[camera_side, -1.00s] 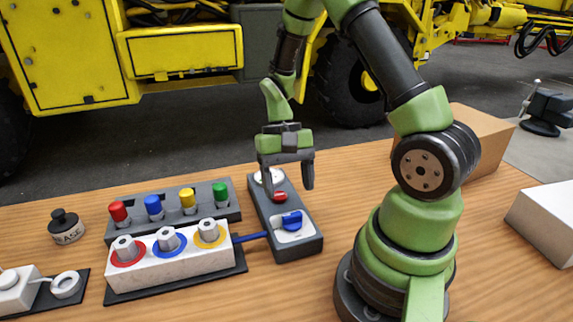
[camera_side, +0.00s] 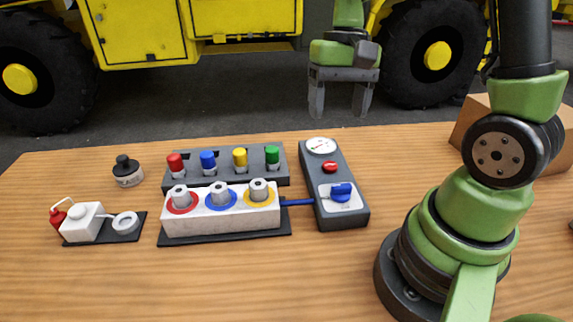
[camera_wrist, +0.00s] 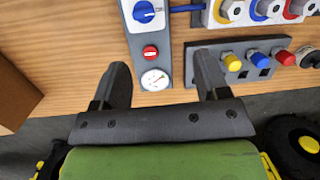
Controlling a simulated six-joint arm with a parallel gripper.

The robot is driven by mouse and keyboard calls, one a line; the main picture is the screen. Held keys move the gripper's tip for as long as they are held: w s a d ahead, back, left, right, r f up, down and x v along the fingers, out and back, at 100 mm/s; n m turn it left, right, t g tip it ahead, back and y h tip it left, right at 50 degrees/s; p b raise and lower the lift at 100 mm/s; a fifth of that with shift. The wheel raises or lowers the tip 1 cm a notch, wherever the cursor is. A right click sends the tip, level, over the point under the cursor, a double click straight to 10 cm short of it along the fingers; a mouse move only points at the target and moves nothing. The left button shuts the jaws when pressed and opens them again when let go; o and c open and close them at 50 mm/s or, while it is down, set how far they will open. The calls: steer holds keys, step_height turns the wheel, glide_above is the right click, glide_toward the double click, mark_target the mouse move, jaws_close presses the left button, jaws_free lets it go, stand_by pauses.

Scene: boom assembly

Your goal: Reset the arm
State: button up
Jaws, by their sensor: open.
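My gripper (camera_side: 340,98) is open and empty. In the side view it hangs above and behind the grey control box (camera_side: 343,213), apart from it, near the table's back edge. The box carries a round white gauge (camera_side: 321,146), a red button (camera_side: 330,167) and a blue knob (camera_side: 341,192). In the wrist view my gripper's two fingers (camera_wrist: 160,88) stand apart, with the gauge (camera_wrist: 154,80) and red button (camera_wrist: 150,52) showing between them. The blue knob (camera_wrist: 144,12) is at the top.
A white block (camera_side: 221,219) with three ringed fittings joins the box by a blue rod. Behind it stands a grey rack (camera_side: 224,159) with coloured caps. A black-lidded jar (camera_side: 127,172) and a small white unit (camera_side: 86,222) are at left. A cardboard box (camera_side: 475,122) is at right.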

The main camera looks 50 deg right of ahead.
steer(key=s+a+r+n+t, duration=0.4)
steer(key=s+a+r+t, duration=0.4)
steer(key=r, duration=0.2)
steer(key=shift+s+r, duration=0.2)
steer(key=shift+r, duration=0.1)
